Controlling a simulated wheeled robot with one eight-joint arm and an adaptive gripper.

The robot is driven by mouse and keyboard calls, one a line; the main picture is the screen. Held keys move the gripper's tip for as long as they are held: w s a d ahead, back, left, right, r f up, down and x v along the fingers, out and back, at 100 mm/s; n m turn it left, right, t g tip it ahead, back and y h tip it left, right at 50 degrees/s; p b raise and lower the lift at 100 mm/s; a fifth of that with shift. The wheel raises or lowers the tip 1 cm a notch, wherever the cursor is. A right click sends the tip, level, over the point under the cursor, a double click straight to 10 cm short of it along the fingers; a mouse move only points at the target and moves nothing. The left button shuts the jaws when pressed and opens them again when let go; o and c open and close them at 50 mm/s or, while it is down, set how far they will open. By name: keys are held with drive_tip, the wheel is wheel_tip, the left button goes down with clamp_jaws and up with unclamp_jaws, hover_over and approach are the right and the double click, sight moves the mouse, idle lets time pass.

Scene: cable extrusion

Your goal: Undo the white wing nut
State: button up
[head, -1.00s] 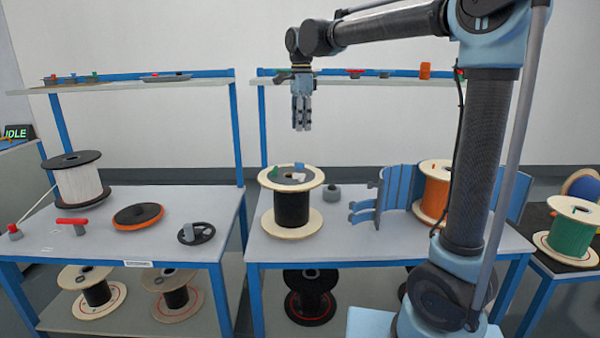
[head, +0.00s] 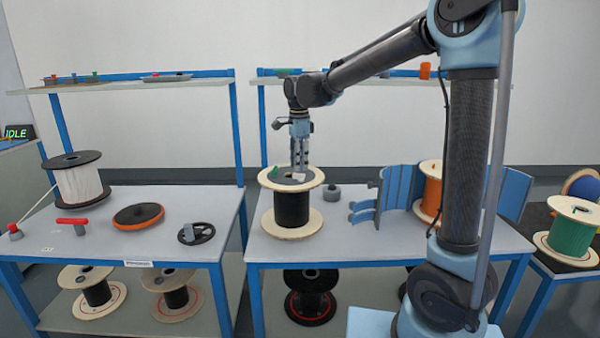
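A spool wound with black cable (head: 291,208) stands on the right bench, with pale wooden flanges and a dark disc on its top. On that disc sit a small white piece (head: 299,176), which looks like the white wing nut, and a small green piece (head: 274,171). A blue piece beside them earlier is hidden, apparently behind my fingers. My gripper (head: 301,168) points straight down over the spool top, its fingertips just above or behind the white piece. I cannot tell whether they touch it or how far the fingers are apart.
A small grey part (head: 332,192) lies right of the spool, and a blue hinged guard (head: 399,190) stands further right beside an orange spool (head: 430,190). A shelf (head: 345,78) runs behind my arm. The bench front is clear.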

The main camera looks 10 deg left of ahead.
sight(299, 176)
drive_tip(key=shift+f, duration=1.75)
drive_tip(key=shift+c, duration=0.5)
clamp_jaws()
